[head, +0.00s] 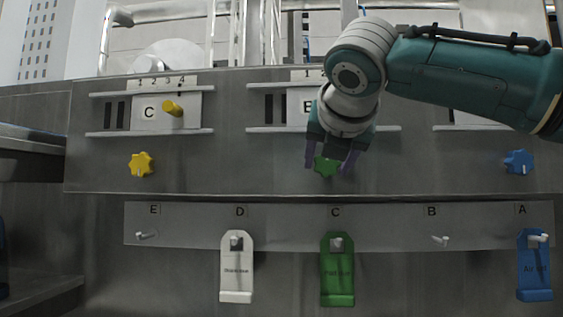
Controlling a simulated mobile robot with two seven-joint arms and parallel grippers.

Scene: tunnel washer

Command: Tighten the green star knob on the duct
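The green star knob (326,166) is on the grey duct panel (230,172), below the slide marked B. My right gripper (331,164) is in front of it, with its purple fingers on the left and right of the knob. The fingers are spread apart with the knob between them; I cannot tell whether they touch it. The upper part of the knob is hidden by the gripper. My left gripper is not in the head view.
A yellow star knob (141,164) is on the left and a blue one (518,162) on the right. Below, a hook rail (285,215) holds a white tag (237,275), a green tag (338,275) and a blue tag (535,270). A yellow peg (173,108) sticks out of slide C.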

